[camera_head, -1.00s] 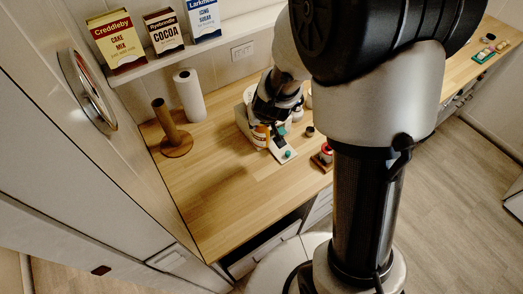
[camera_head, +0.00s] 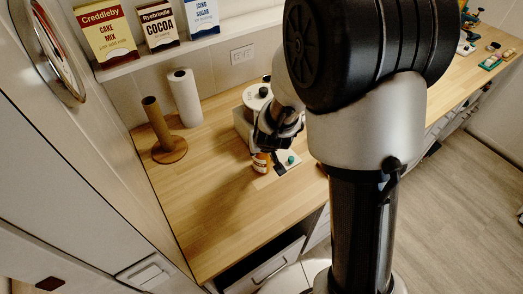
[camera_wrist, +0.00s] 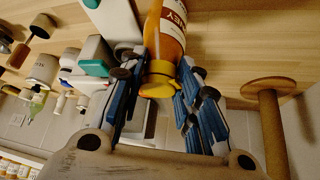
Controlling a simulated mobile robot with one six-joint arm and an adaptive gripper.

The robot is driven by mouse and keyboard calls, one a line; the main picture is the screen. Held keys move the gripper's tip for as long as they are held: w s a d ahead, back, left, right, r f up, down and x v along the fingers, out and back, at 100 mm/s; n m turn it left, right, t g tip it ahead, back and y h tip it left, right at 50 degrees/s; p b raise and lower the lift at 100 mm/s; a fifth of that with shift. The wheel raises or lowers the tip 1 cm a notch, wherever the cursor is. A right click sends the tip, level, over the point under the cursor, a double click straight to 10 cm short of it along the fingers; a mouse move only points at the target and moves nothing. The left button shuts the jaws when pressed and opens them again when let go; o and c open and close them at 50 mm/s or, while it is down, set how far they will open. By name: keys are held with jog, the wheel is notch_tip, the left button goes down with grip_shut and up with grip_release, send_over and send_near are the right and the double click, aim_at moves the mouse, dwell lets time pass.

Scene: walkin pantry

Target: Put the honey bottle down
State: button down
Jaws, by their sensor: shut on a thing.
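The honey bottle (camera_head: 261,163), amber with a white label and a yellow-orange cap, is at my gripper (camera_head: 266,145) over the wooden counter. In the wrist view the honey bottle (camera_wrist: 170,35) lies between the two blue-padded fingers of my gripper (camera_wrist: 160,65), which is shut on it. Its cap points toward the wrist. The far end of the bottle is cut off by the picture edge. I cannot tell whether its base touches the counter (camera_head: 215,205).
A white appliance (camera_head: 245,122) and a teal-knobbed white item (camera_head: 290,159) are close to the gripper. A paper towel roll (camera_head: 186,98) and an empty wooden post holder (camera_head: 158,130) stand to the left. The counter's front left is bare. Boxes (camera_head: 106,32) stand on the shelf.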

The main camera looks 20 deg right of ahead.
jog(key=shift+r, duration=0.15)
jog(key=shift+f, duration=0.25)
jog(key=c, duration=1.2)
grip_release()
jog(key=shift+r, duration=0.15)
